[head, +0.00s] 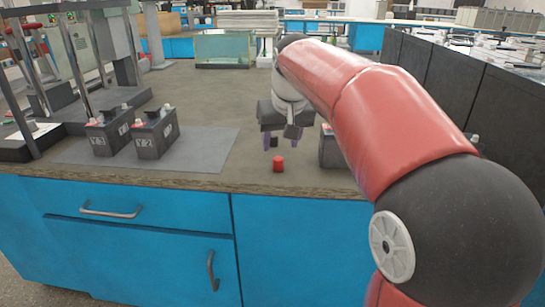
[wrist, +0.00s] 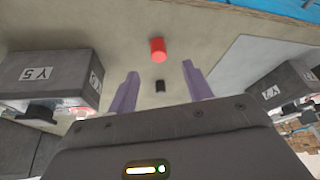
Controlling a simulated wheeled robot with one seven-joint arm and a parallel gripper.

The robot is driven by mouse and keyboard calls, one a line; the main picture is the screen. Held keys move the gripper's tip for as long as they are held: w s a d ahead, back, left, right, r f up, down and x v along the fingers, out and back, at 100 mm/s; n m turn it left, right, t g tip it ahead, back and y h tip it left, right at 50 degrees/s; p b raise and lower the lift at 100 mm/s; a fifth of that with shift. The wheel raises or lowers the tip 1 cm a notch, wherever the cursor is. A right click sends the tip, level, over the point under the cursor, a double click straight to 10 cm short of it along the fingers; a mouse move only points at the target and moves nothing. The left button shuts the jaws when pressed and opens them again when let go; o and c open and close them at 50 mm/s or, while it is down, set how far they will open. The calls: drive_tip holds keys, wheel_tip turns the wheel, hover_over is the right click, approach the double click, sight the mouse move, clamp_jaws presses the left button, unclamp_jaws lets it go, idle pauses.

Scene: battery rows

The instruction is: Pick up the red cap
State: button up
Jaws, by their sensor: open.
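The red cap (head: 278,163) stands on the bench top near its front edge. It also shows in the wrist view (wrist: 158,49), ahead of the fingertips and roughly centred between them. My gripper (head: 280,138) is above and behind the cap, with its purple fingers pointing down. In the wrist view my gripper (wrist: 160,84) is open and empty, its fingers apart. The red cap is not touched by the fingers.
Batteries marked Y3 (head: 110,132) and Y2 (head: 156,133) stand on a grey mat (head: 205,150) to the left. Another battery (head: 331,148) is close on the right, partly hidden by my arm; the wrist view shows a battery marked Y5 (wrist: 50,76). Bench around the cap is clear.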

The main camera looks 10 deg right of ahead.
sight(279, 159)
drive_tip(key=x, duration=0.6)
drive_tip(key=shift+d+f, duration=0.15)
drive_tip(key=shift+f, duration=0.35)
drive_tip(key=c, duration=1)
